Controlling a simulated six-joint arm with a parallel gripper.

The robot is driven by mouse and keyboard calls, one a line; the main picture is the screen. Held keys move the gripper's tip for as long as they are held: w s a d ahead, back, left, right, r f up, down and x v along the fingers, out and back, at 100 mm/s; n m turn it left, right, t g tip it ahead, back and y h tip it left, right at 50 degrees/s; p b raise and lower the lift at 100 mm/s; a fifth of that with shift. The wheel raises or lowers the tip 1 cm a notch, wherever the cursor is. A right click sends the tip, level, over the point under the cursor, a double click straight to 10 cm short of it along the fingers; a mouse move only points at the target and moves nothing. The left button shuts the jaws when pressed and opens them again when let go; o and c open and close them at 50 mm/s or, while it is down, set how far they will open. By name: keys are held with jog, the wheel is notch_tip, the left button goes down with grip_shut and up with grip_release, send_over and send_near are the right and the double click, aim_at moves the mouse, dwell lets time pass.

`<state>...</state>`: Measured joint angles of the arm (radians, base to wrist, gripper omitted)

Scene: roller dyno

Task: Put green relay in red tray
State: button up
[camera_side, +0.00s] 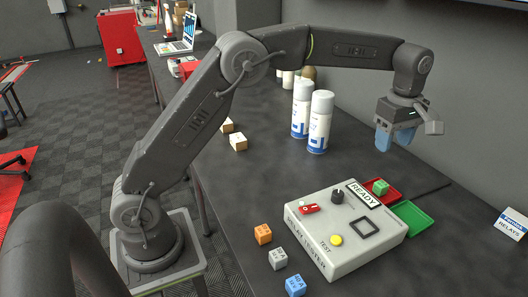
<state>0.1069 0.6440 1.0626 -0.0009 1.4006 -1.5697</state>
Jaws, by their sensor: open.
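The green relay (380,187) is a small green cube. It sits in the red tray (394,195), behind the right rear edge of the tester box, as far as this angle shows. The tester hides part of the tray. My gripper (393,141), with blue fingers, is open and empty. It hangs in the air above and behind the red tray, clear of the relay.
The white relay tester (326,259) shows a READY label, with a green tray (415,219) beside it. Two spray cans (319,122) stand left of my gripper. Wooden blocks (238,142) lie farther left.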

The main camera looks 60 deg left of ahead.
jog(key=s+a+r+m+t, duration=0.15)
jog(key=s+r+m, duration=0.25)
jog(key=s, duration=0.4)
jog(key=s+a+r+m+t, duration=0.1)
jog(key=s+a+r+m, duration=0.1)
jog(key=s+r+m, duration=0.35)
jog(key=s+a+f+m+t, duration=0.1)
jog(key=s+f+m, duration=0.2)
jog(key=s, duration=0.6)
jog(key=s+a+f+m+t, duration=0.1)
jog(key=s+f+m, duration=0.3)
jog(key=s, duration=0.6)
jog(key=shift+s+f+t, duration=0.25)
jog(key=shift+t, duration=0.1)
